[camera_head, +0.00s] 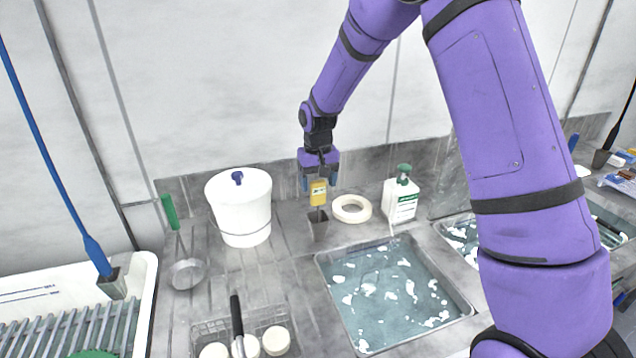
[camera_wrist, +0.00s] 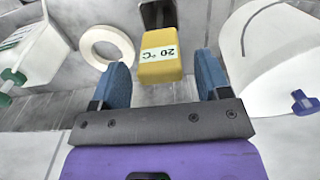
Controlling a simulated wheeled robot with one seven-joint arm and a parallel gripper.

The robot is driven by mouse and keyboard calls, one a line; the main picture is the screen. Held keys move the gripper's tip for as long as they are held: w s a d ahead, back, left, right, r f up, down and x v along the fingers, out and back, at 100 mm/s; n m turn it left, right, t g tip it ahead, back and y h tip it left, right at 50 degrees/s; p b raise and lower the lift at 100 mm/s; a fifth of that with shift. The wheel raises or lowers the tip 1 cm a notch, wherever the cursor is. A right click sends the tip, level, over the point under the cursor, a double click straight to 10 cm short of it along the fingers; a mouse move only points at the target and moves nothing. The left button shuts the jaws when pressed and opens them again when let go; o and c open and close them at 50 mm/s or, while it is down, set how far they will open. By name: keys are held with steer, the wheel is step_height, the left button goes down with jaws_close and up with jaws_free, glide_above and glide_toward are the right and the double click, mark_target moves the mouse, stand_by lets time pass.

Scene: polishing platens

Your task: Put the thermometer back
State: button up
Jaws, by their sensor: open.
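The yellow thermometer (camera_head: 318,192), with a white label reading 20 °C, stands in a small grey holder (camera_head: 318,225) on the counter. In the wrist view the thermometer (camera_wrist: 160,62) lies ahead of and between the two blue fingers, and the dark holder (camera_wrist: 157,14) shows behind it. My gripper (camera_head: 319,180) is above the holder, pointing down, with its fingers apart. In the wrist view a gap shows between each finger of my gripper (camera_wrist: 162,84) and the thermometer. The lower part of the thermometer is hidden inside the holder.
A white lidded bucket (camera_head: 240,210) stands left of the holder. A tape roll (camera_head: 351,209) and a pump bottle (camera_head: 400,200) are to the right. A water-filled sink (camera_head: 390,290) lies in front. A wire basket (camera_head: 262,322) and a ladle (camera_head: 187,272) are at front left.

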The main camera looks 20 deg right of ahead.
step_height(320, 180, up, 11)
steer(key=s+d+r+t, duration=0.1)
steer(key=s+d+r, duration=0.1)
steer(key=s+r, duration=0.65)
steer(key=s+d+r+t, duration=0.1)
steer(key=s, duration=0.8)
steer(key=s+d+r+t, duration=0.2)
steer(key=s, duration=0.8)
steer(key=s+d+r+t, duration=0.1)
steer(key=s+d+r, duration=0.1)
steer(key=s, duration=0.7)
steer(key=shift+s+r, duration=0.25)
